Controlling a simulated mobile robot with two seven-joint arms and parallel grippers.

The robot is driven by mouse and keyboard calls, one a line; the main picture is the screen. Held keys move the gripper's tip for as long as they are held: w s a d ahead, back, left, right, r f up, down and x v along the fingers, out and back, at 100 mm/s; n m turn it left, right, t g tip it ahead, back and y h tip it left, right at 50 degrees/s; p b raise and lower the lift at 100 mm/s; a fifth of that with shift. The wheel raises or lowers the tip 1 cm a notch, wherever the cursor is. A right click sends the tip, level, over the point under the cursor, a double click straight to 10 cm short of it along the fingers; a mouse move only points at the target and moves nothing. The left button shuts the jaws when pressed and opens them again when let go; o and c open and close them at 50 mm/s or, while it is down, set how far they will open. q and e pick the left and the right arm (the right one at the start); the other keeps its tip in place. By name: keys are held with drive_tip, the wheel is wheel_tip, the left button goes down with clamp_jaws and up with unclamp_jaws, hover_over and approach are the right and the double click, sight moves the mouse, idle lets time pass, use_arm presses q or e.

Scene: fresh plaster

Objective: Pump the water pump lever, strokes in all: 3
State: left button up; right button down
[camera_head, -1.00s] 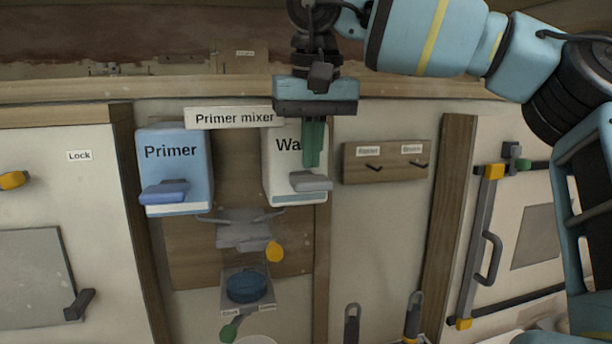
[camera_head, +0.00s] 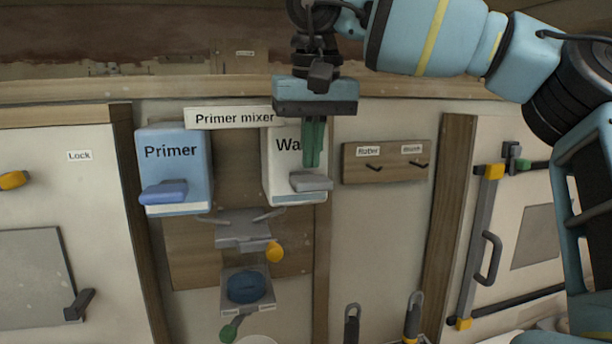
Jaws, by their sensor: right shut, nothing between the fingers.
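The water pump (camera_head: 283,188) is a white box on the right of the primer mixer, its label partly hidden behind my right gripper. Its grey lever (camera_head: 311,182) sticks out at the lower right of the box. My right gripper (camera_head: 314,165) points down with its green fingers shut and empty. The fingertips are just above the lever; I cannot tell whether they touch it. My left gripper is not in view.
A blue primer pump (camera_head: 172,165) with a blue lever stands to the left. A wooden hook board (camera_head: 387,161) is at the right.

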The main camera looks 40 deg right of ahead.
sight(312, 179)
drive_tip(key=shift+f, duration=0.1)
